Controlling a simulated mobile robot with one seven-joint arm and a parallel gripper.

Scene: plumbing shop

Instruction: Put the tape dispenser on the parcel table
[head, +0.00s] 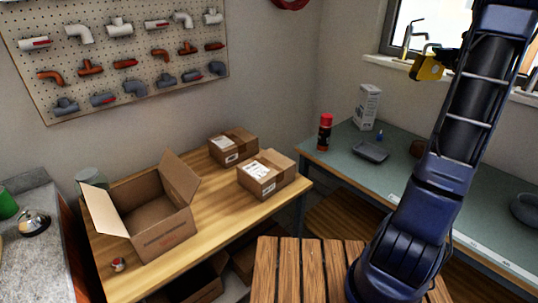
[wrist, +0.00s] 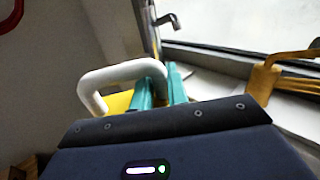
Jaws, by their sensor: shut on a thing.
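The tape dispenser (head: 428,68) is yellow with dark parts and is held high at the upper right of the head view, in front of the window. In the wrist view, its yellow body (wrist: 116,103) shows beside a white loop-shaped part. My gripper (wrist: 162,88) has teal fingers shut on it; their tips are partly hidden by my wrist housing. The parcel table (head: 222,212) is the wooden table at left in the head view, well away from the dispenser. It carries an open carton (head: 150,222) and two closed parcels (head: 268,172).
A green-topped bench (head: 340,160) along the right wall holds a red-capped can (head: 324,133), a grey tray (head: 370,151) and a white box (head: 367,105). Taps stand on the windowsill. A slatted wooden surface (head: 300,270) is in front. Bare wood shows at the parcel table's front middle.

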